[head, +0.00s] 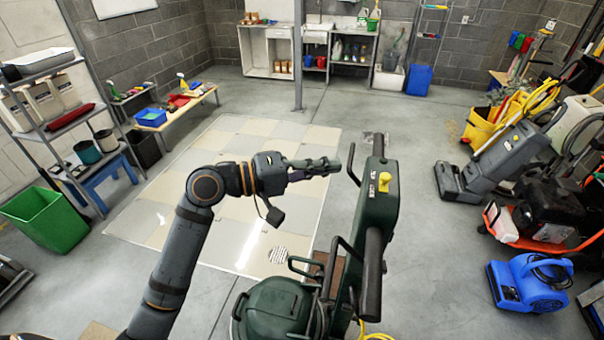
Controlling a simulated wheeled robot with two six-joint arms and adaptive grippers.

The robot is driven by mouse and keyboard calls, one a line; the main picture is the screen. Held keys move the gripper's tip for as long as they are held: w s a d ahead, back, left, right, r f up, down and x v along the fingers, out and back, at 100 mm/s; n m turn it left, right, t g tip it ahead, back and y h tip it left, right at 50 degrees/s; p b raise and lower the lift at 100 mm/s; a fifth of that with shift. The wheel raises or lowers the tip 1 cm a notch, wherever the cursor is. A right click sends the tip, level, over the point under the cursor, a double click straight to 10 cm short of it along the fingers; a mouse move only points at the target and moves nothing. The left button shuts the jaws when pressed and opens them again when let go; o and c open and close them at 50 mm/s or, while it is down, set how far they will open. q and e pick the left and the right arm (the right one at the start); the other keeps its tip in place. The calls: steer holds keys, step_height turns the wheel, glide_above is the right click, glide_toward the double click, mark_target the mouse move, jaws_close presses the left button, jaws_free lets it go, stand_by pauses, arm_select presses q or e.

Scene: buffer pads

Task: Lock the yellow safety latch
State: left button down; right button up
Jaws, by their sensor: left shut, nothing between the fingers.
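The yellow safety latch (384,181) sits on the dark green handle head of a floor machine (372,213) in the middle of the head view. Whether the latch is locked cannot be told at this size. My left gripper (338,166) is shut and empty. It points right, to the left of the handle head and near a curved dark lever (354,165). A gap shows between the fingertips and the latch. My right gripper is not in view.
The machine's rounded green body (275,310) is below, with black grips (374,275) on its handle. A blue blower (530,283) and a grey floor machine (495,165) stand at the right. A green bin (45,218) is at the left. Tiled floor behind the arm is clear.

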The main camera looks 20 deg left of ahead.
arm_select(q)
steer(key=b+v, duration=0.2)
steer(key=v, duration=0.2)
steer(key=shift+s, duration=0.15)
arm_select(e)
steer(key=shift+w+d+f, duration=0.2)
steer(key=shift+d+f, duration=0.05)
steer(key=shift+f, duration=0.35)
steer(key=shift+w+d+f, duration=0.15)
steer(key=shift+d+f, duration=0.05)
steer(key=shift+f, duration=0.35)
arm_select(q)
steer(key=shift+a, duration=0.2)
